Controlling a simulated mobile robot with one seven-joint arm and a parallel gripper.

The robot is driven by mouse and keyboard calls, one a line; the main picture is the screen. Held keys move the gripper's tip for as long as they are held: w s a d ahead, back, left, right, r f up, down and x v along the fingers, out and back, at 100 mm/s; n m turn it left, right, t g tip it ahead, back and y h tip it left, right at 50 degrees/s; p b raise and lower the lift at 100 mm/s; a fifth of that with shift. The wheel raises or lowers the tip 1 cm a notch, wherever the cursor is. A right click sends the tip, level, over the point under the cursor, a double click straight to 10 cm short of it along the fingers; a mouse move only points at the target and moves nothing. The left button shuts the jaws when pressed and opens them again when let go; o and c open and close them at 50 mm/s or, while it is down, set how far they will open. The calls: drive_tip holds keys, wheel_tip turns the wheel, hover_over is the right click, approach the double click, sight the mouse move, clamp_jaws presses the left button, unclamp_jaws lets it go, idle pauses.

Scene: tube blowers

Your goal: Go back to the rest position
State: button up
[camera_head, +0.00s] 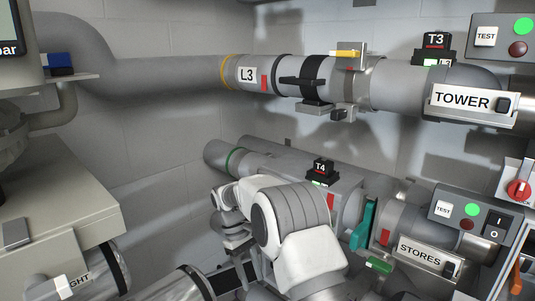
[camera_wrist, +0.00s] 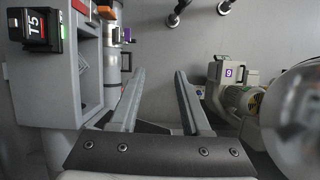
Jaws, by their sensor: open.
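My gripper (camera_wrist: 162,85) shows in the wrist view with its two long grey fingers spread apart. It is open and nothing is between the fingers; a grey wall lies beyond them. In the head view my white arm reaches in at the lower middle, in front of the lower pipe by the T4 box (camera_head: 320,171). The fingers cannot be made out clearly there. In the wrist view a grey housing with a black T5 box (camera_wrist: 37,30) stands close on the left of the fingers.
The upper pipe with the L3 label (camera_head: 248,74) runs to the TOWER plate (camera_head: 462,101). The STORES plate (camera_head: 420,253) and a control box (camera_head: 467,214) are at lower right. A grey cabinet (camera_head: 60,205) stands left. In the wrist view, a machine labelled 9 (camera_wrist: 229,73) is right.

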drive_tip(key=s+d+r+m+t+y, duration=0.1)
drive_tip(key=s+d+r, duration=0.25)
drive_tip(key=r, duration=0.25)
drive_tip(key=s+d+r+m+t, duration=0.1)
drive_tip(key=s+d+r+m, duration=0.2)
drive_tip(key=r, duration=0.4)
drive_tip(key=s+d+r+t+y, duration=0.1)
drive_tip(key=s+d+r+t, duration=0.15)
drive_tip(key=d+r, duration=0.3)
drive_tip(key=s+d+r+m+t+y, duration=0.1)
drive_tip(key=s+d+m+t, duration=0.15)
drive_tip(key=s, duration=0.75)
drive_tip(key=s+d+r+m+t, duration=0.2)
drive_tip(key=s+d+m, duration=0.15)
drive_tip(key=s, duration=0.55)
wheel_tip(320, 180, up, 13)
drive_tip(key=p, duration=1.3)
drive_tip(key=shift+d+n+g, duration=0.2)
drive_tip(key=shift+n+g, duration=0.1)
drive_tip(key=shift+n, duration=0.1)
